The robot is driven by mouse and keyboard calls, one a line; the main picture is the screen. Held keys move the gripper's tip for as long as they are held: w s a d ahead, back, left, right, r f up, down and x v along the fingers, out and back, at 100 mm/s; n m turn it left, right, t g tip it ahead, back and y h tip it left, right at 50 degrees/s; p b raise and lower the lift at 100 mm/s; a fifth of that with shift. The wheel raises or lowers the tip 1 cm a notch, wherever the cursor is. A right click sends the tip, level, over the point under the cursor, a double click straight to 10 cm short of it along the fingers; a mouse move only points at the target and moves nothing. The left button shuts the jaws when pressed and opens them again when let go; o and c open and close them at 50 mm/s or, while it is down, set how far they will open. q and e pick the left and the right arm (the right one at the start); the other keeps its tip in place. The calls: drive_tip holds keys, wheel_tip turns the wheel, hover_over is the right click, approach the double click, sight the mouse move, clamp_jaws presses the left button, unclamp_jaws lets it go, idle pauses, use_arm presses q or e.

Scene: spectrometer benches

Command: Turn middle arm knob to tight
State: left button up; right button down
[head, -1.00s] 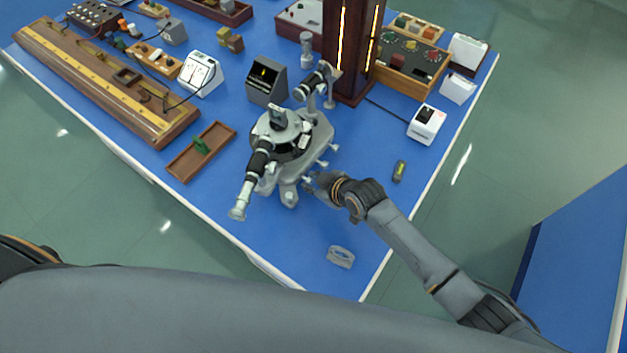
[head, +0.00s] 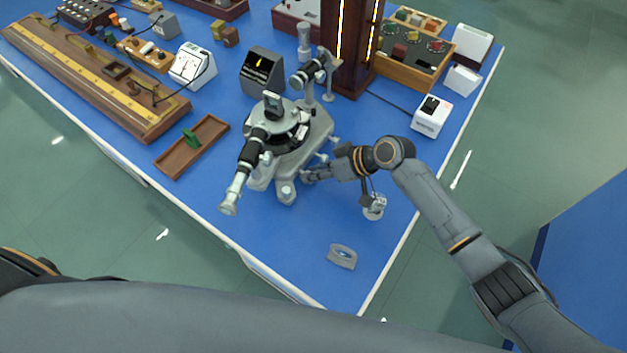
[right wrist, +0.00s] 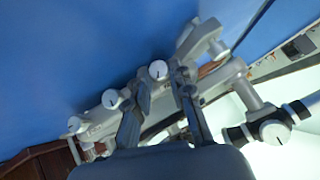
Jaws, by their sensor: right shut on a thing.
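The grey spectrometer (head: 288,140) stands on the blue bench with its black and silver telescope (head: 247,163) pointing to the near left. Several small knobs stick out along its right side. In the right wrist view three pale round knobs with dark pointer lines form a row: a far-left knob (right wrist: 75,125), a centre knob (right wrist: 111,99) and a right knob (right wrist: 158,70). My right gripper (head: 307,176) is at the spectrometer's near right side. In the wrist view its fingers (right wrist: 160,80) are shut on the right knob. Scale markings are unreadable. My left gripper is out of view.
A white box (head: 431,116) stands right. The front right bench is mostly clear.

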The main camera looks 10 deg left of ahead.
drive_tip(key=m+g+y+b, duration=0.1)
drive_tip(key=b, duration=0.2)
drive_tip(key=f+m+g+y+b, duration=0.1)
drive_tip(key=g+b, duration=0.1)
drive_tip(key=b, duration=0.2)
drive_tip(key=w+m+g+y+b, duration=0.1)
drive_tip(key=g+b, duration=0.1)
drive_tip(key=b, duration=0.1)
drive_tip(key=shift+d+f+m, duration=0.15)
drive_tip(key=shift+f+m, duration=0.05)
drive_tip(key=shift+m, duration=0.1)
drive_tip(key=shift+d+m+g+y+b, duration=0.1)
drive_tip(key=shift+m+g+y+b, duration=0.45)
drive_tip(key=shift+b, duration=0.85)
drive_tip(key=shift+r, duration=0.1)
drive_tip(key=c, duration=1.2)
unclamp_jaws()
drive_tip(key=shift+o, duration=0.2)
drive_tip(key=shift+d, duration=0.1)
drive_tip(key=v, duration=1.1)
drive_tip(key=shift+w+d, duration=0.15)
drive_tip(key=shift+d, duration=0.25)
